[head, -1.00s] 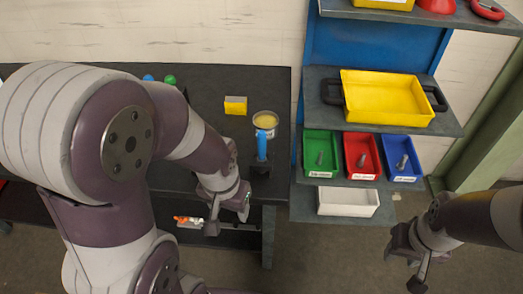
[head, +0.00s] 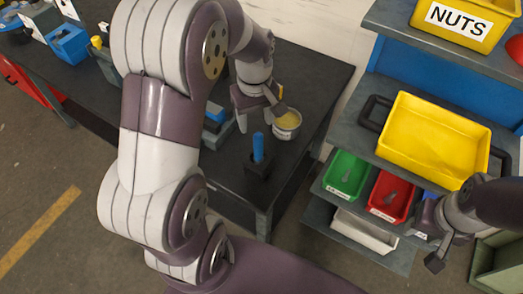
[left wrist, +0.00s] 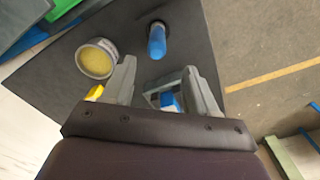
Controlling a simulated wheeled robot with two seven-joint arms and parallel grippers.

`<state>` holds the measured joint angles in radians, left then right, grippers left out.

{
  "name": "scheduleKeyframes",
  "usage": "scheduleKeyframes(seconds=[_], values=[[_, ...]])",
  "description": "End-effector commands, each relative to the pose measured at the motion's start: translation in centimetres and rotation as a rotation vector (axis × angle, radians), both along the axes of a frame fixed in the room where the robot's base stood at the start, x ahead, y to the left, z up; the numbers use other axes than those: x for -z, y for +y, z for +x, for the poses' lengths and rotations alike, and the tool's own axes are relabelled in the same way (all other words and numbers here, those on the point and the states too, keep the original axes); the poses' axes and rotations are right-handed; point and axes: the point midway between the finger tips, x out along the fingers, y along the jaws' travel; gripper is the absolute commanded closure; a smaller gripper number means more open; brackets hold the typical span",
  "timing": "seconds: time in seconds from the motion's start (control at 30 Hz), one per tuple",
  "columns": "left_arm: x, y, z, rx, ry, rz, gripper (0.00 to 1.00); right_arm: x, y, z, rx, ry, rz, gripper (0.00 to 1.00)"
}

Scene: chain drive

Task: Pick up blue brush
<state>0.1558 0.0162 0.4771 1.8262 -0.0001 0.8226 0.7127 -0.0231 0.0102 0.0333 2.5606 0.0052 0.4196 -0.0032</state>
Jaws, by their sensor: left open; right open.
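The blue brush (head: 258,147) stands upright, blue handle up, in a dark holder (head: 258,166) near the table's front right corner. It also shows in the left wrist view (left wrist: 157,42), beyond the gap between the fingers. My left gripper (head: 260,113) is open and empty, above the table behind the brush and apart from it. Its two fingers show in the left wrist view (left wrist: 158,75). My right gripper (head: 428,240) is open at the right, in front of the shelf, far from the brush.
A round tin with yellow contents (head: 287,124) stands close behind the brush, beside my left gripper. A blue and grey object (head: 214,116) lies left of the gripper. The shelf at the right holds a yellow tray (head: 432,140), a green bin (head: 346,174) and a red bin (head: 390,196).

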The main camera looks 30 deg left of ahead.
Motion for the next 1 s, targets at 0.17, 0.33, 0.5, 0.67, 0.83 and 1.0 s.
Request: scheduleKeyframes(seconds=[0.17,0.33,0.5,0.67,0.83,1.0], values=[[4.1,-0.1,-0.1,0.002,0.005,-0.001,0.42,-0.5,0.0,0.0,0.0,0.0,0.0,0.57],[6.1,-0.1,0.0,0.003,0.003,0.0,0.42,-0.7,0.0,0.0,0.0,0.0,0.0,0.57],[9.2,-0.4,-0.1,0.004,0.005,-0.001,0.42,-1.7,0.0,0.0,0.0,-0.001,0.0,0.57],[11.0,-0.4,0.0,0.004,0.001,-0.001,0.42,-1.7,0.0,0.0,0.0,0.0,0.0,0.57],[11.1,-0.3,0.0,0.004,-0.001,0.0,0.42,-1.6,0.0,0.0,0.0,0.0,0.0,0.57],[11.1,-0.3,0.0,0.004,-0.001,-0.001,0.91,-1.6,0.0,0.0,0.0,0.0,0.0,0.57]])
